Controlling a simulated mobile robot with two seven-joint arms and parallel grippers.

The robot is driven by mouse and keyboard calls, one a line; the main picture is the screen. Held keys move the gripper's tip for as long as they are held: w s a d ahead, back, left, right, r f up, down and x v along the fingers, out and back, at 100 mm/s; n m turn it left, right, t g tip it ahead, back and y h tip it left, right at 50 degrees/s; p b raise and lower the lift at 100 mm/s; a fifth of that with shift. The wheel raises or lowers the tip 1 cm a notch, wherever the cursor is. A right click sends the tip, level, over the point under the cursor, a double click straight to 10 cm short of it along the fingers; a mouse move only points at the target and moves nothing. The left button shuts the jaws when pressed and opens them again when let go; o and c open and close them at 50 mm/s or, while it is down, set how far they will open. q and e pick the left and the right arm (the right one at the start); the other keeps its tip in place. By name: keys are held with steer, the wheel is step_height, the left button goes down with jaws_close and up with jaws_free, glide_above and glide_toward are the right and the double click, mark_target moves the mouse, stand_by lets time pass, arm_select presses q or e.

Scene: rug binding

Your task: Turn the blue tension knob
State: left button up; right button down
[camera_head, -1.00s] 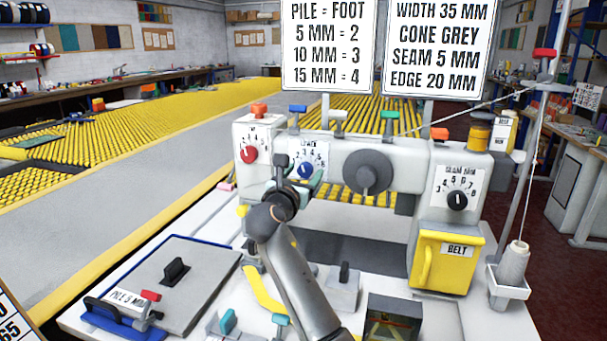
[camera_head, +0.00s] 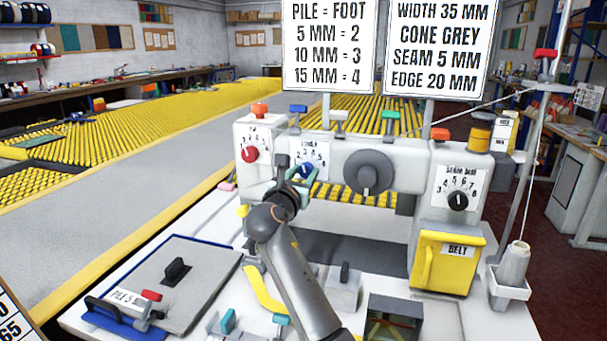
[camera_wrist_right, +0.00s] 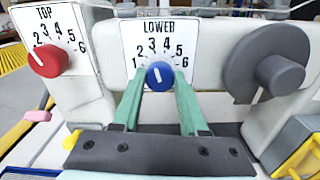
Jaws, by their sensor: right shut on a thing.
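The blue tension knob (camera_head: 307,169) sits on the LOWER dial (camera_head: 316,152) on the front of the white machine. In the right wrist view, the blue knob (camera_wrist_right: 160,76) has a white pointer line tilted slightly left of upright, roughly toward 3. My right gripper (camera_head: 303,172) is at the knob, its green fingers on the knob's left and right sides. In the right wrist view my gripper (camera_wrist_right: 160,80) is shut on the knob. In the head view, my own wrist and fingers partly hide the knob. My left gripper is not in view.
A red TOP knob (camera_head: 249,154) is to the left and a grey handwheel (camera_head: 369,172) to the right. The SEAM dial's black knob (camera_head: 457,201) is above a yellow BELT cover (camera_head: 442,264). A grey plate (camera_head: 178,283) lies on the white table at front left.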

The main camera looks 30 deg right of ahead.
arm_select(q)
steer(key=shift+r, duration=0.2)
arm_select(e)
steer(key=shift+r+m+p, duration=0.15)
steer(key=shift+m+p, duration=0.95)
steer(key=shift+m, duration=0.3)
steer(key=m+p, duration=0.1)
steer(key=m, duration=0.1)
steer(key=shift+m, duration=0.3)
steer(key=m, duration=0.2)
steer(key=shift+m, duration=0.4)
steer(key=m, duration=0.4)
steer(key=shift+f+b, duration=0.25)
steer(key=shift+b, duration=0.1)
steer(key=m+b, duration=0.1)
steer(key=m, duration=0.2)
steer(key=shift+m, duration=0.4)
arm_select(q)
steer(key=shift+b, duration=0.45)
arm_select(e)
steer(key=shift+m, duration=0.9)
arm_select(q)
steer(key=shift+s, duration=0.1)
